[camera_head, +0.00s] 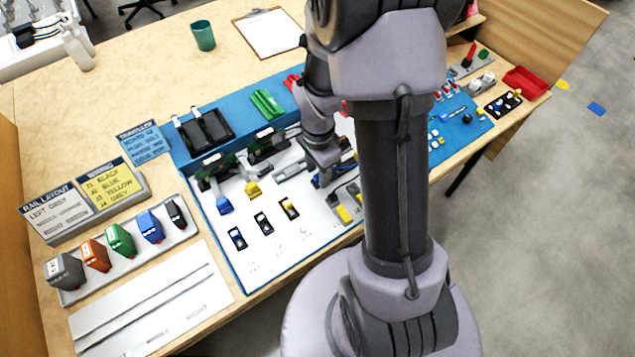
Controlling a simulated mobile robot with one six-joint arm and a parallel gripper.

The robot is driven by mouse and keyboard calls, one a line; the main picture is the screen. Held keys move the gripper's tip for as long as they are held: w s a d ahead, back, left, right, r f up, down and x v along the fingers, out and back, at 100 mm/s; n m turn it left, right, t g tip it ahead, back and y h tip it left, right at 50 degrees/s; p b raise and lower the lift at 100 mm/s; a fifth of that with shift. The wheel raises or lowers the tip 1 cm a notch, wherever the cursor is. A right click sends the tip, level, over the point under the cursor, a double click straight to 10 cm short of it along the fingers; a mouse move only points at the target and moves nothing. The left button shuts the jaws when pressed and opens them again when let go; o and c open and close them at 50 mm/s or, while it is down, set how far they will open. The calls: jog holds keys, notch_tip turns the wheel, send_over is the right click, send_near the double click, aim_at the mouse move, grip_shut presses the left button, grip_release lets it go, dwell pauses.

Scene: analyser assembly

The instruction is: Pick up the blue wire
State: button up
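A small blue plug (224,206), which looks like the end of the blue wire, lies on the white panel (285,245) at its left side. Any thin lead from it runs up towards a dark green board and is too small to follow. A yellow plug (252,190) lies just to its right. My gripper (322,178) is low over the panel's middle right, apart from the blue plug and to its right. Its fingers are small, dark and partly hidden, so I cannot tell whether they are open or shut or hold anything.
A row of coloured blocks on a grey rail (75,294) stands at the left, near a yellow wiring card (110,182). A teal cup (203,35) and clipboard (268,33) are at the back. A red tray (525,82) is at the right end. My arm hides the panel's right part.

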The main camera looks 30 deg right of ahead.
jog(key=shift+f, duration=0.55)
jog(key=shift+r, duration=0.15)
jog(key=shift+c, duration=0.7)
grip_shut()
notch_tip(320, 180, up, 10)
jog(key=p, duration=0.5)
